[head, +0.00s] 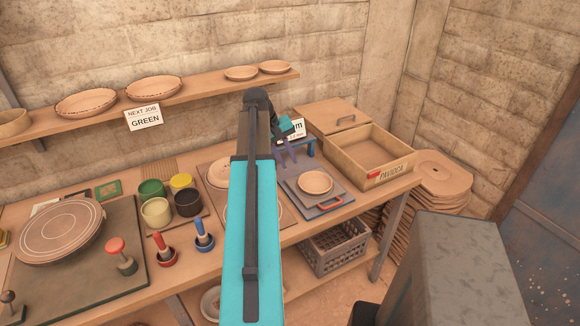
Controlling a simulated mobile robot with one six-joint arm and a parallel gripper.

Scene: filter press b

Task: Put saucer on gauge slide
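A small round clay saucer (316,182) lies flat on a grey slide plate with a red handle (331,203), at the right part of the bench. The plate sits in front of a blue-grey gauge frame (306,147), partly hidden by my arm. My teal arm reaches up through the middle of the view. My gripper (286,127) is at its far end, above and behind the saucer, by the gauge frame. It is small and dark here, and I cannot tell its finger opening. It looks apart from the saucer.
An open wooden box (362,156) labelled PAVIOCA stands right of the slide. A shelf (195,88) with dishes runs behind. A crate (335,248) is below.

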